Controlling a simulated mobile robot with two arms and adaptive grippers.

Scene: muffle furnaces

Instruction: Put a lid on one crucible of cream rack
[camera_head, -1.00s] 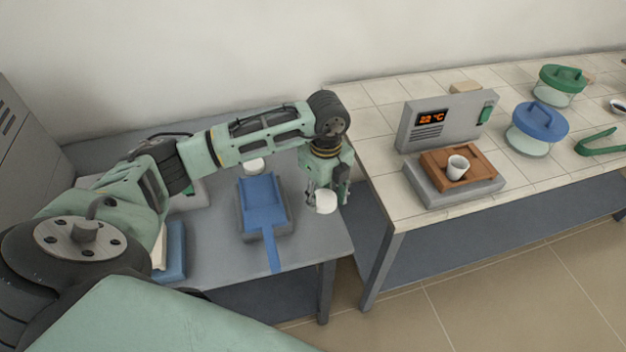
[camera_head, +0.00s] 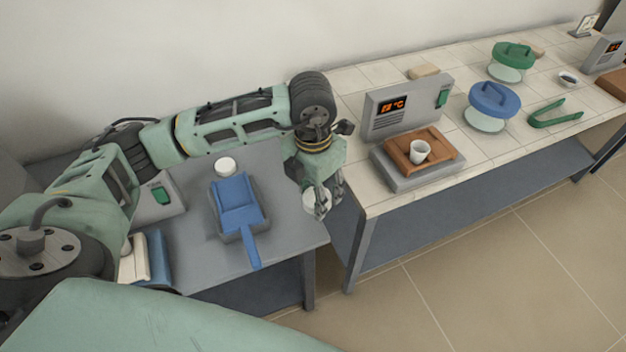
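My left gripper (camera_head: 326,202) hangs near the right front edge of the grey table. Its fingers are around a small white round piece, which looks like a crucible lid (camera_head: 314,201). It moves with the gripper. A white crucible (camera_head: 419,151) stands upright and open in a brown rack (camera_head: 447,149) on the grey heated device. Another white round piece (camera_head: 225,164) is on the grey table behind the blue scoop-like tray. I cannot make out a cream rack for sure; a cream piece (camera_head: 137,258) shows partly behind my arm. My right gripper is not in view.
The blue tray (camera_head: 238,200) with its handle lies on the grey table (camera_head: 287,232). On the tiled bench are the display device (camera_head: 405,107), blue-lidded (camera_head: 494,99) and green-lidded (camera_head: 512,55) glass vessels and green tongs (camera_head: 554,114). A gap separates the tables.

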